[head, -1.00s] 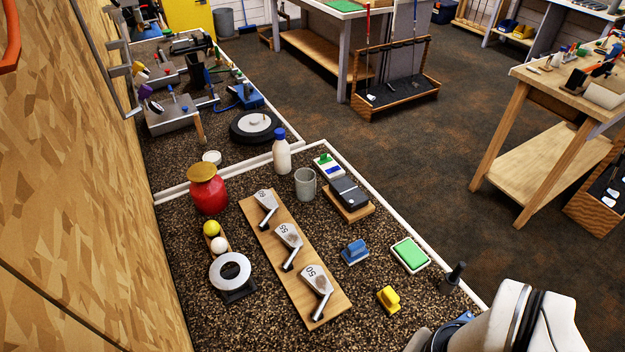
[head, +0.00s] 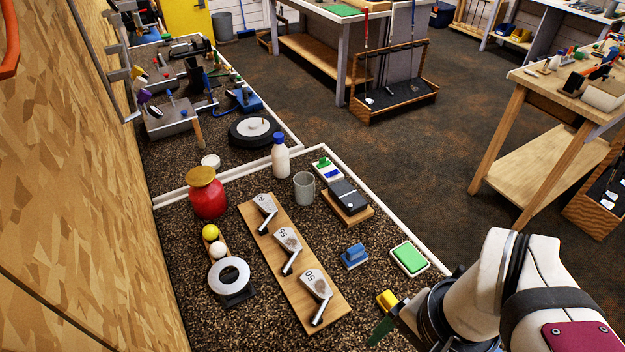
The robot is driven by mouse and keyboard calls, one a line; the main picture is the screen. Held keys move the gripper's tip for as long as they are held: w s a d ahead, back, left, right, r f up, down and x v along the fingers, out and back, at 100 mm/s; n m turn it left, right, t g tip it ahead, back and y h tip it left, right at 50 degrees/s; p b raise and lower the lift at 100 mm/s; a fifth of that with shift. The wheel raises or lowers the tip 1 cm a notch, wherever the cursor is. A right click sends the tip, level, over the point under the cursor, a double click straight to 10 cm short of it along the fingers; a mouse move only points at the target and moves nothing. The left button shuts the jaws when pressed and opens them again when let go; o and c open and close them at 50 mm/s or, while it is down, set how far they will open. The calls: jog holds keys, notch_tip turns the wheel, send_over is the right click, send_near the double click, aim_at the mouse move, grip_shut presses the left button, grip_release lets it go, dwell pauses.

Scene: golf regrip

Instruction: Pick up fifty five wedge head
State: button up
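The fifty five wedge head (head: 287,240) lies in the middle of a wooden board (head: 290,285), between two similar heads. The head marked 50 (head: 315,285) is nearer the front, and the head whose label looks like 60 (head: 265,205) is farther back. My gripper (head: 383,330) is at the bottom right of the board, apart from all three heads. A dark green finger-like part shows at its end; the rest of the fingers is hidden or unclear, so its opening cannot be told.
A yellow block (head: 387,299) is partly beside my wrist. A blue block (head: 354,256) and a green pad (head: 409,258) lie right of the board. A grey cup (head: 304,188) stands behind.

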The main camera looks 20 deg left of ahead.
jog(key=w+a+r+m, duration=0.2)
jog(key=w+a+m, duration=0.15)
jog(key=w, duration=0.35)
jog(key=m+t, duration=0.1)
jog(key=m, duration=1.3)
send_over(293, 243)
notch_tip(293, 243, down, 7)
notch_tip(293, 243, down, 15)
jog(key=shift+d+f, duration=0.1)
grip_shut()
